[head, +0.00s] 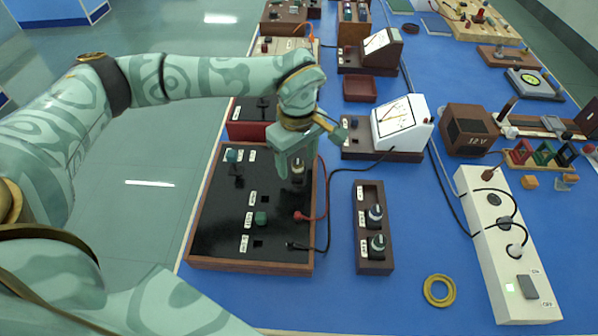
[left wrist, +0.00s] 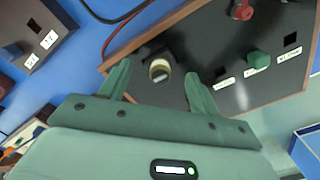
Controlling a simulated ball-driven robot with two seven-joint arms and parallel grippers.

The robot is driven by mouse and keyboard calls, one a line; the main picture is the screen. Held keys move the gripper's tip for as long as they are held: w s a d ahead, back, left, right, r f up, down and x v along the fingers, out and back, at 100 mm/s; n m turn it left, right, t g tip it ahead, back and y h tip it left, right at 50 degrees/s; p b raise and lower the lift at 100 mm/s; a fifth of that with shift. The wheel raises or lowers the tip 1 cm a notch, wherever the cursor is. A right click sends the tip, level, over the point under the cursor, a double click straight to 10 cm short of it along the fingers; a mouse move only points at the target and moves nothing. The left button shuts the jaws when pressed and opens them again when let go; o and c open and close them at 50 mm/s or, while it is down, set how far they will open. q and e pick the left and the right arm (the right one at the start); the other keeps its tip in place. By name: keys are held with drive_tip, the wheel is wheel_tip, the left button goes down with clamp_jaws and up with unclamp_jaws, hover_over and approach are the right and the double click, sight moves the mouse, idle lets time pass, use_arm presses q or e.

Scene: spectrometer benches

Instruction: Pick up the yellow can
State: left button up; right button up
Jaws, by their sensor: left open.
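A small round can-like piece (left wrist: 159,70) with a pale cream-yellow top stands at a dark mount on the black board. It is the closest match to a yellow can. In the head view it (head: 298,170) shows partly, just below my left gripper (head: 297,158). In the left wrist view my left gripper (left wrist: 158,76) is open, with the piece between its fingertips in the picture. I see no clear contact, and the depth gap is hard to tell. My right gripper is not in view.
The wood-edged black board (head: 215,225) carries green plugs and a red lead (head: 303,216). A brown two-knob box (head: 362,225), a yellow ring (head: 439,290) and a white power strip (head: 490,235) lie to the right. Blue table is bare between them.

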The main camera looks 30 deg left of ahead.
use_arm(q)
wheel_tip(320, 180, down, 2)
drive_tip(key=shift+f, duration=0.1)
drive_tip(key=shift+c, duration=0.2)
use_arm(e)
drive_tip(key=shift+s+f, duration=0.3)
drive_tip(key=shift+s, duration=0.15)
use_arm(q)
drive_tip(key=c, duration=1)
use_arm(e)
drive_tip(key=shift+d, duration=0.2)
